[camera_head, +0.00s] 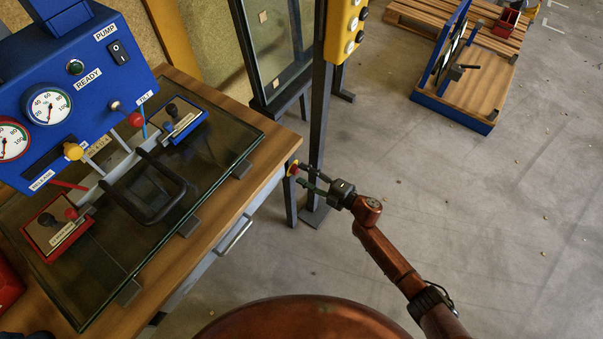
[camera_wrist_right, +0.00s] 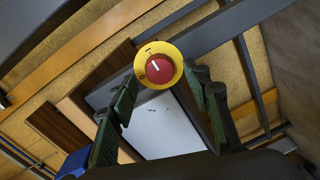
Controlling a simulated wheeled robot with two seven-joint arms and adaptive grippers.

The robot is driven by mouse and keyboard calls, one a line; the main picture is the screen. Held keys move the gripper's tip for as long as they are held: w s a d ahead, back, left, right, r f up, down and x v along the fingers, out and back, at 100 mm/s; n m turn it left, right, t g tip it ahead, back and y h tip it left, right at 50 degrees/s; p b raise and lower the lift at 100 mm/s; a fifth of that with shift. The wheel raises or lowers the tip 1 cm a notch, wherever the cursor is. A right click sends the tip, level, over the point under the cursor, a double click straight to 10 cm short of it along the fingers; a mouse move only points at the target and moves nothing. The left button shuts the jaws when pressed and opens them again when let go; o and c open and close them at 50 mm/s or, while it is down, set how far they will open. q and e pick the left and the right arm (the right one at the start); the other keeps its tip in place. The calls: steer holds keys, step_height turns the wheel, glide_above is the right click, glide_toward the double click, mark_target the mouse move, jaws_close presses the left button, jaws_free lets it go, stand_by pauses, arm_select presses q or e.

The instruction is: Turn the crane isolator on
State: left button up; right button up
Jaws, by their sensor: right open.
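The crane isolator (camera_head: 292,169) is a small red rotary knob on a yellow round plate, at the edge of the wooden bench beside a dark post. In the right wrist view the red knob (camera_wrist_right: 159,70) faces the camera, with a short white mark and small markings on the yellow ring. I cannot tell for sure which marking the white mark points to. My right gripper (camera_head: 304,174) is open, its fingertips close to the knob. In the wrist view its two fingers (camera_wrist_right: 164,108) stand on either side below the knob; contact is not clear. My left gripper is not in view.
A blue control panel (camera_head: 60,50) with gauges and switches stands over a glass pane (camera_head: 100,265) on the bench at left. A yellow button box (camera_head: 340,30) is on the dark post (camera_head: 319,110). Floor to the right is clear up to a pallet (camera_head: 490,40) with a blue-edged board.

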steer(key=v, duration=1)
steer(key=shift+d, duration=0.2)
steer(key=shift+s, duration=0.1)
